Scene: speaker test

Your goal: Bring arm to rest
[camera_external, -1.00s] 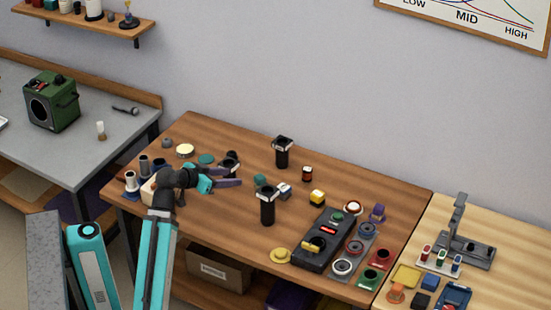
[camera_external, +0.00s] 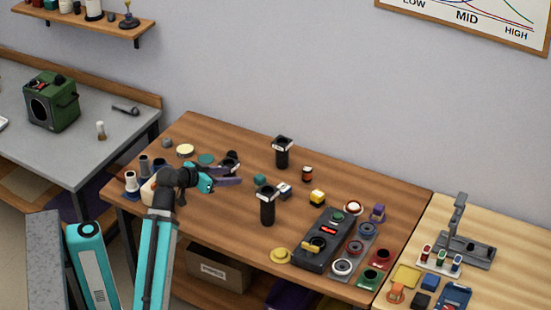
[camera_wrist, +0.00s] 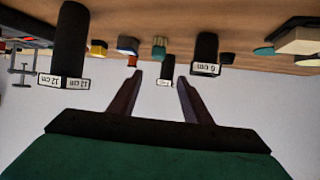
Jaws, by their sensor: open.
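My arm reaches up from the bottom left in the external view. My gripper (camera_external: 236,174) is over the left part of the wooden table (camera_external: 240,240), pointing right, with its two dark purple fingers apart. In the wrist view my gripper (camera_wrist: 160,77) is open, with nothing held between its fingers. That view is upside down, with the table at the top. A black tube marked 12 cm (camera_wrist: 69,45) and one marked 6 cm (camera_wrist: 205,50) stand to either side of the fingers. A smaller dark tube (camera_wrist: 166,70) shows between the fingers, farther off.
Black tubes (camera_external: 267,206) and (camera_external: 282,153) stand near the table's middle. A dark control box (camera_external: 310,258) and several small parts fill its right side. Small pots and discs (camera_external: 185,150) crowd the left around my gripper. A grey bench with a green device (camera_external: 52,103) stands left.

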